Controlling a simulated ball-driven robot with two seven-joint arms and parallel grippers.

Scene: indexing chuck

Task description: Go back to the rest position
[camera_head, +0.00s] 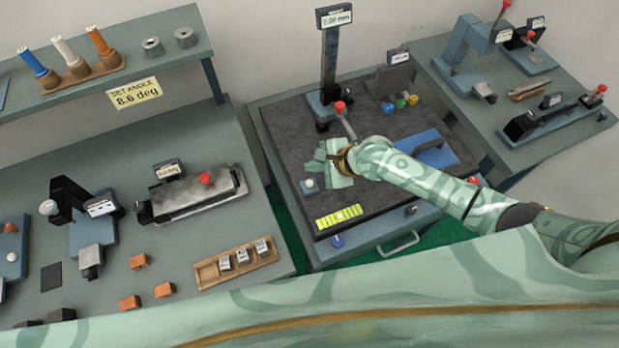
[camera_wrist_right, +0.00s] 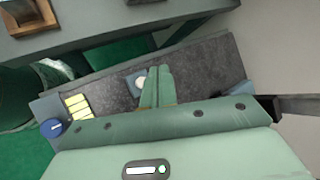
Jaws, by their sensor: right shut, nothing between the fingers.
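My right gripper (camera_head: 322,170) is over the dark plate of the middle bench, its arm coming in from the right. In the right wrist view its two green fingers (camera_wrist_right: 156,84) lie together, shut with nothing between them. A small block with a white ball knob (camera_head: 309,185) is close to the fingertips; the white knob also shows beside the fingers in the right wrist view (camera_wrist_right: 139,83). I cannot tell whether the gripper touches anything. My left gripper is not in view.
The left bench (camera_head: 205,262) holds fixtures, orange blocks and a wooden tray (camera_head: 207,274). Devices stand on the right bench (camera_head: 560,140).

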